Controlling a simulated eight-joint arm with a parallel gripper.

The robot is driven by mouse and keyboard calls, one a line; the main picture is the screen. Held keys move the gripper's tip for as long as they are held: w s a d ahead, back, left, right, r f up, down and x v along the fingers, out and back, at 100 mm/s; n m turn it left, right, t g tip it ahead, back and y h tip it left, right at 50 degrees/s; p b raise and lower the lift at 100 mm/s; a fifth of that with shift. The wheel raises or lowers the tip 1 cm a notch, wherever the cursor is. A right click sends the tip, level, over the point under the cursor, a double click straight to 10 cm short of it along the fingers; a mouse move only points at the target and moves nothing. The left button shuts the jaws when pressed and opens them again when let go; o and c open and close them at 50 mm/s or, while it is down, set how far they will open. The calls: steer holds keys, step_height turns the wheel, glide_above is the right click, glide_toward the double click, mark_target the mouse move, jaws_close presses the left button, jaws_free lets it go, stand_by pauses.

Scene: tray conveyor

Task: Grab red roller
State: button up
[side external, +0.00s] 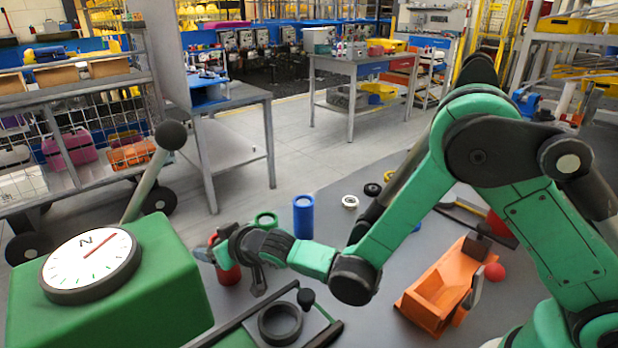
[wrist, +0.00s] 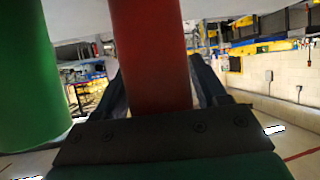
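The red roller (side external: 229,274) stands on the grey work surface at the end of my arm in the side external view. My gripper (side external: 222,250) is low and level around its upper part and hides some of it. In the wrist view the red roller (wrist: 150,60) fills the middle, between the two dark fingers of my gripper (wrist: 158,85). One finger is on each side, close to the roller. I cannot tell whether they press on it.
A green cylinder (wrist: 30,75) is close on the left in the wrist view. A green box with a dial (side external: 90,262) is at left, and an orange tray (side external: 440,290) at right.

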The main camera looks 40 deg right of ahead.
jaws_close()
steer(key=shift+r, duration=0.15)
